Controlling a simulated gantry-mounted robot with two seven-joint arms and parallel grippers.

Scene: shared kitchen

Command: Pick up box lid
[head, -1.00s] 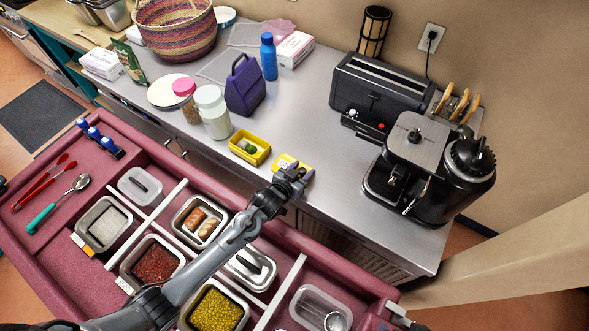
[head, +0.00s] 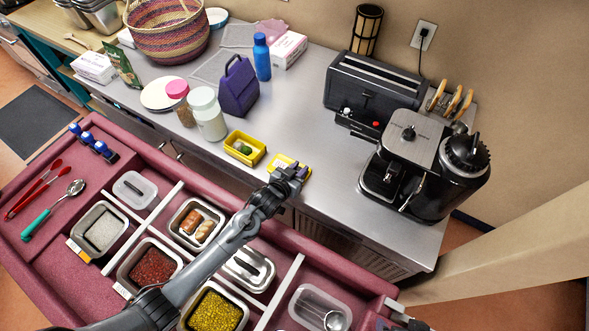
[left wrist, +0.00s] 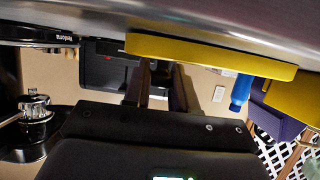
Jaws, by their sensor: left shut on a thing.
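The yellow box lid (head: 280,162) is at the front edge of the metal counter, right of the open yellow box (head: 259,155). The box holds a small green item and a pale one. My left gripper (head: 293,172) is shut on the lid's near side. In the left wrist view the lid (left wrist: 215,56) shows edge-on at the fingers (left wrist: 160,85), close to the counter surface. Whether it touches the counter is unclear. A dark part at the lower right of the head view seems to be my right gripper (head: 398,312); its fingers are not clear.
A purple lunch bag (head: 238,88), blue bottle (head: 262,57) and white-lidded jar (head: 208,115) stand behind the box. A toaster (head: 372,92) and coffee machine (head: 425,165) stand right. Food bins (head: 152,268) fill the pink cart below. Counter between lid and toaster is clear.

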